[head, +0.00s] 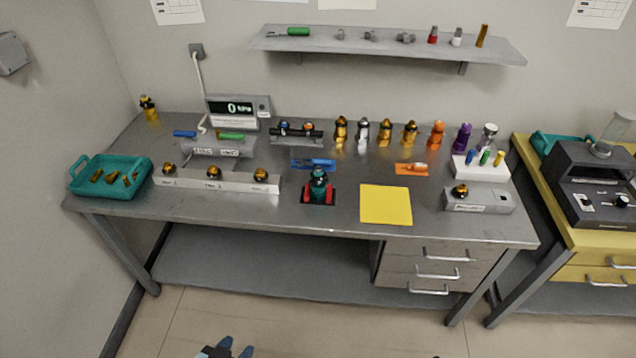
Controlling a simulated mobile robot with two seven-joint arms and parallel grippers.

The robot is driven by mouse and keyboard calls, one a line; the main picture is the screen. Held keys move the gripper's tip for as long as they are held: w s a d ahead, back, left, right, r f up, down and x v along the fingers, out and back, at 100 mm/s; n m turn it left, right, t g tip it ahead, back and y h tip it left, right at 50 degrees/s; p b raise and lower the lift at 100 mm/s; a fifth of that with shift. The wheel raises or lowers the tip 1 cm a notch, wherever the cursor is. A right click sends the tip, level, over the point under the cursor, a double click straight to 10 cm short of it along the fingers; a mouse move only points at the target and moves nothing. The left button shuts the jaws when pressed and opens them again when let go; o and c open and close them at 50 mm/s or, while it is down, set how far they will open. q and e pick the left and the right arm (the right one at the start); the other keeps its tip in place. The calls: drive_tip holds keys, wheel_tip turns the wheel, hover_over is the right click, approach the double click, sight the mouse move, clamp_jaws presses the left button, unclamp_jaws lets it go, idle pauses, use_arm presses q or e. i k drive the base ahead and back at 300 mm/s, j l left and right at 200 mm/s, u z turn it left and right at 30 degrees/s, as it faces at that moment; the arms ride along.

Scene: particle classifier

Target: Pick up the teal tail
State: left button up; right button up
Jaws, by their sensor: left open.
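A dark teal piece (319,184) stands upright in a red holder (305,194) near the front middle of the workbench. It is the only teal part I make out besides the trays, and I cannot tell clearly which portion is the tail. My left gripper (234,348) shows at the bottom edge, with blue-grey fingertips apart. It is open and empty, low in front of the bench and well away from the teal piece.
The grey workbench (340,218) holds a teal tray (84,185) with gold pieces, a white rail (190,185) with several domed pieces, a yellow mat (386,205), and a back row of coloured figures. A shelf (400,45) hangs above. Drawers (440,262) sit below right.

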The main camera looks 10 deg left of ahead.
sight(317, 185)
drive_tip(key=i+j, duration=0.15)
drive_tip(key=j, duration=0.2)
drive_tip(key=i+j, duration=0.1)
drive_tip(key=j, duration=0.2)
drive_tip(key=i+j, duration=0.15)
drive_tip(key=j, duration=0.2)
drive_tip(key=i+j+z, duration=0.1)
drive_tip(key=j, duration=0.2)
